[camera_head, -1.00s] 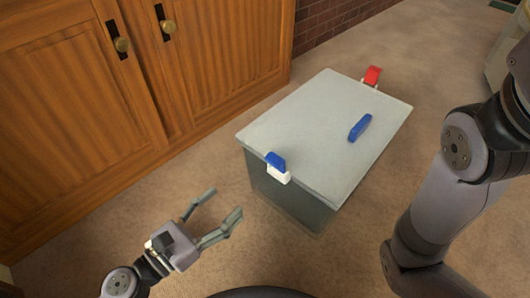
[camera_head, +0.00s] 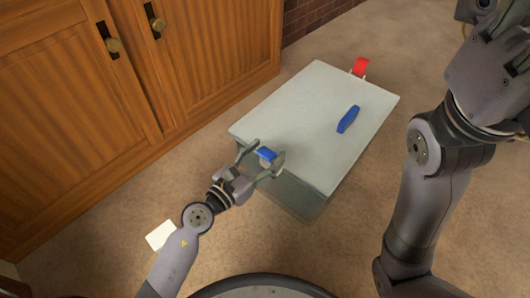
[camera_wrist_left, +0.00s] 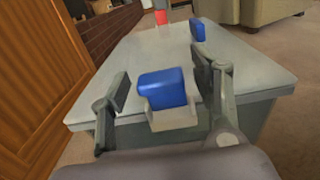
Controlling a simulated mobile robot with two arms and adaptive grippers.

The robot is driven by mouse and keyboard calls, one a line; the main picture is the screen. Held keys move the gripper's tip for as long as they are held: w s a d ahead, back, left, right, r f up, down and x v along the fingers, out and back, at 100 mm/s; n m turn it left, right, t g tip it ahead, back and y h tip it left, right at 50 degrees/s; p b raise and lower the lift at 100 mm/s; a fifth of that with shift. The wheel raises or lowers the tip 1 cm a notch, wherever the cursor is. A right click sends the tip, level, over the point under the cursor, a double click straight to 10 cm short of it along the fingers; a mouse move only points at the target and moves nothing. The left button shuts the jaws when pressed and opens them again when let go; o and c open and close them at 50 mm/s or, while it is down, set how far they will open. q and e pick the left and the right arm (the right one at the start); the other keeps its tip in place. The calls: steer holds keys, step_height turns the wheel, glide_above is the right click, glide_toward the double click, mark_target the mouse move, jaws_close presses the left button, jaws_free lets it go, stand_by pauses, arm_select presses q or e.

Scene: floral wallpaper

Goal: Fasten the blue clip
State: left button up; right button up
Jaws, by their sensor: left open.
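A grey box with a pale flat lid (camera_head: 300,115) stands on the floor. The blue clip (camera_head: 266,154) is on its near edge, above a white base. In the left wrist view the blue clip (camera_wrist_left: 162,88) and its white base (camera_wrist_left: 171,119) sit between my fingers. My left gripper (camera_head: 261,158) is open, with one finger on each side of the clip; I cannot tell whether they touch it. A red clip (camera_head: 360,67) is at the far edge. A blue handle (camera_head: 348,119) lies on the lid. My right gripper's fingers (camera_head: 504,35) show partly at the upper right; their opening is unclear.
A wooden cabinet (camera_head: 130,100) with brass knobs stands left of the box, close to its far left corner. A white square (camera_head: 160,235) lies on the floor beside my left arm. Carpet is free in front and to the right of the box.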

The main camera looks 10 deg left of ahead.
arm_select(q)
steer(key=shift+w+d, duration=0.1)
steer(key=shift+c, duration=0.4)
steer(key=c, duration=1.1)
